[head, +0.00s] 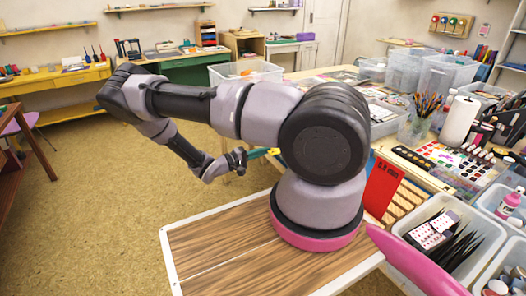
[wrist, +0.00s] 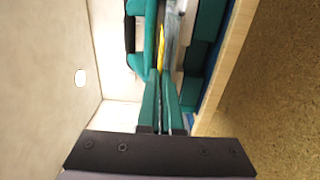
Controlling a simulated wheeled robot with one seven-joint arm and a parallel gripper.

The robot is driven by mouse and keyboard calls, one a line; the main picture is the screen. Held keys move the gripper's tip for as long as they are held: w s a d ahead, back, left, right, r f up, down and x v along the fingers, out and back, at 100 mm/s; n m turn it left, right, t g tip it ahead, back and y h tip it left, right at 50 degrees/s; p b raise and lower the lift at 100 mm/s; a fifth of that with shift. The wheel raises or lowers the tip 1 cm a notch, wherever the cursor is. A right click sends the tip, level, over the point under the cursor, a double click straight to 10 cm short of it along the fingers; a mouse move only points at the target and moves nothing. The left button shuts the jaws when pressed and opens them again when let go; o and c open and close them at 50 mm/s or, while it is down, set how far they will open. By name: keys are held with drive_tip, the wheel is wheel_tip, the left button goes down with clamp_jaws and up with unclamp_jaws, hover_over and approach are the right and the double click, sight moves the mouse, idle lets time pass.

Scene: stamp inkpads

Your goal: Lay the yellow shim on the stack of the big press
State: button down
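My gripper (head: 262,153) reaches out over the edge of the far worktable in the head view, with teal fingers. In the wrist view the two fingers (wrist: 163,82) are close together. The yellow shim (wrist: 162,45) is a thin strip seen edge-on at their tips, and its end also shows in the head view (head: 274,151). A teal frame with a dark handle (wrist: 138,45) stands left of the shim, and teal blocks (wrist: 206,28) lie to its right. I cannot tell which of these is the big press. My arm hides much of that area in the head view, and no stack is clear.
A pale wooden edge (wrist: 225,60) runs along the right in the wrist view, with cork-coloured floor beyond. In the head view a red panel (head: 383,186), clear bins (head: 245,73) and a cup of brushes (head: 418,128) stand around my arm.

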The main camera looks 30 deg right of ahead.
drive_tip(key=shift+f, duration=0.7)
idle(0.6)
drive_tip(key=c, duration=1)
unclamp_jaws()
drive_tip(key=shift+a, duration=2.45)
drive_tip(key=shift+a, duration=0.1)
